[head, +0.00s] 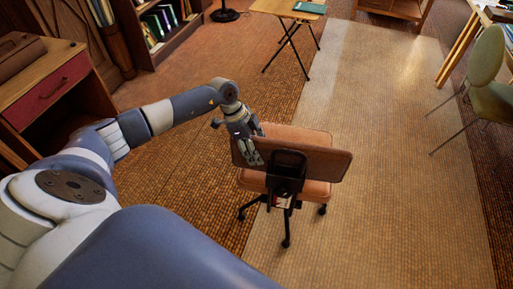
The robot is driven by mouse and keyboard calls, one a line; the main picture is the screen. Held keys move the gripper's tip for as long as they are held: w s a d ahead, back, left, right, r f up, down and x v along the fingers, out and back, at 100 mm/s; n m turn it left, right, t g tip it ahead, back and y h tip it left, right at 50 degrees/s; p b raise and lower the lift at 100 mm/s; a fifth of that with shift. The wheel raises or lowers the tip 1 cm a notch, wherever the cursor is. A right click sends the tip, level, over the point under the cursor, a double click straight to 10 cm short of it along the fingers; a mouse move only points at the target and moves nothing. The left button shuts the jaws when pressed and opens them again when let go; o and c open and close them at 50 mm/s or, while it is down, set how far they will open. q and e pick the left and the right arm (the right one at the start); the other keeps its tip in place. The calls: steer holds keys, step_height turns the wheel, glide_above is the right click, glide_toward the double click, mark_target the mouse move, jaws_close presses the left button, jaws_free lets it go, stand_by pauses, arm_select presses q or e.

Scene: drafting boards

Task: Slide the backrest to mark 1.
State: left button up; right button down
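The backrest (328,162) is a wide brown panel on a wheeled office chair, seen from behind. A black bracket (287,172) is at the middle of its rear face and joins it to the chair below. The orange-brown seat (312,190) shows under it. My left gripper (252,157) is at the left end of the backrest, its fingers pointing down over the panel. I cannot tell whether it touches the panel or how far its fingers are apart. No numbered mark can be read. My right gripper is not in view.
A small folding table (285,8) with a green book (308,8) stands at the back. A green chair (487,80) is at the right. A wooden cabinet (50,85) and a bookshelf (165,45) are at the left.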

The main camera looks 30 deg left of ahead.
arm_select(q)
jaws_close()
steer(key=shift+f, duration=0.85)
steer(key=shift+s+f, duration=0.1)
steer(key=shift+f, duration=0.1)
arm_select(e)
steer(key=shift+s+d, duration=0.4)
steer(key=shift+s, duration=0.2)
arm_select(q)
jaws_free()
steer(key=shift+o, duration=0.9)
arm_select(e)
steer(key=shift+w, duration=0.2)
arm_select(q)
steer(key=v, duration=1.2)
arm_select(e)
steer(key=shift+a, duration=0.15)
arm_select(q)
steer(key=shift+f, duration=0.1)
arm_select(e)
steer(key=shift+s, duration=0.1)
